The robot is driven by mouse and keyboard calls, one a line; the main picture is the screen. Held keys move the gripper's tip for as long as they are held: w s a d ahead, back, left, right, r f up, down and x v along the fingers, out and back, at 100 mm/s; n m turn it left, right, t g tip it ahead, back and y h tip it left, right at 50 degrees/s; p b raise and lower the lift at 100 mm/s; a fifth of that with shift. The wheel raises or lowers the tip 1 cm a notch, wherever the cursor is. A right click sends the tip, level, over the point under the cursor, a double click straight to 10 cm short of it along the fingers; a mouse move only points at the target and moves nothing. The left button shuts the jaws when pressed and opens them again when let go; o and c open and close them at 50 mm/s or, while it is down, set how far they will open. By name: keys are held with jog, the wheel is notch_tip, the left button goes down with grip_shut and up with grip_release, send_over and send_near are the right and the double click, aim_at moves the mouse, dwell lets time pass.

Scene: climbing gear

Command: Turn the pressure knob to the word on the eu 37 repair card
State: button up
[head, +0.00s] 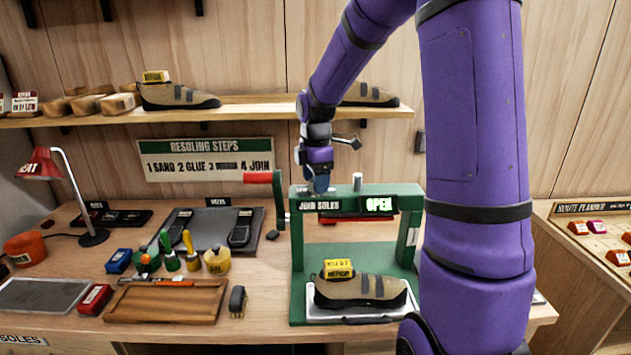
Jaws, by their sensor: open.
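The green press (297,255) stands on the bench, with a "JOIN SOLES" label and a lit "OPEN" sign on its top beam. My gripper (318,186) is open and points down at the left part of that beam. Whether it touches anything there is unclear. A short grey post (357,182) stands on the beam to its right. I cannot make out the pressure knob or its words; my gripper may cover it. A tan shoe (365,290) sits in the press, with a yellow card (338,268) on it that seems to read "EU 37"; its other word is unclear.
A red-handled lever (262,178) sticks out at the press's left. A shelf (240,110) with shoes runs above. A route planner board (590,210) stands right.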

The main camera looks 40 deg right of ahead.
jog(key=shift+f, duration=0.3)
jog(key=c, duration=0.9)
